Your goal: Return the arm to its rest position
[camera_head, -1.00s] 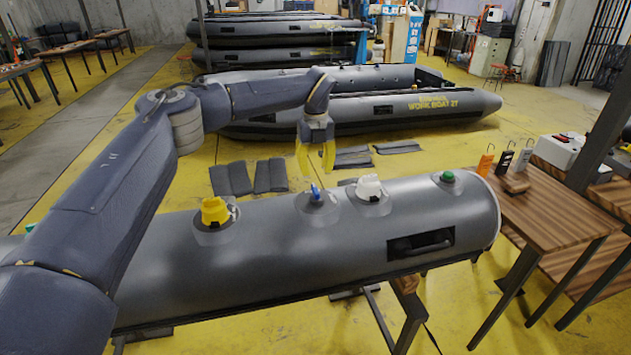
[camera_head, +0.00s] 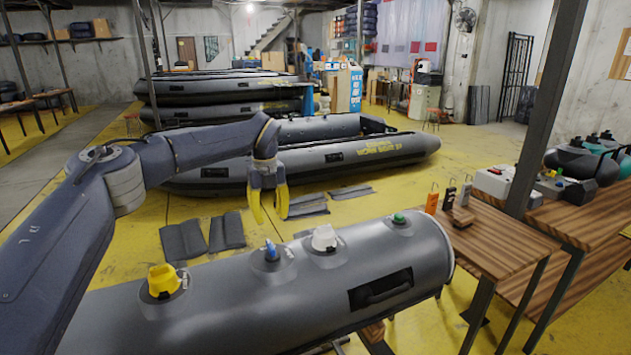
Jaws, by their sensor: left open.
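My left arm comes in from the left and reaches across above the grey inflatable tube. Its gripper (camera_head: 269,205), with yellow fingers, points down with the fingers apart and nothing between them. It hangs in the picture just above the blue valve (camera_head: 271,250), apart from it. The grey tube (camera_head: 235,312) carries a yellow cap (camera_head: 162,281), the blue valve, a white cap (camera_head: 325,238) and a green valve (camera_head: 399,219) along its top. A black handle (camera_head: 381,289) is on its near side. My right gripper does not show.
A large grey work boat (camera_head: 345,155) lies behind my gripper. Dark mats (camera_head: 183,241) lie on the yellow floor.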

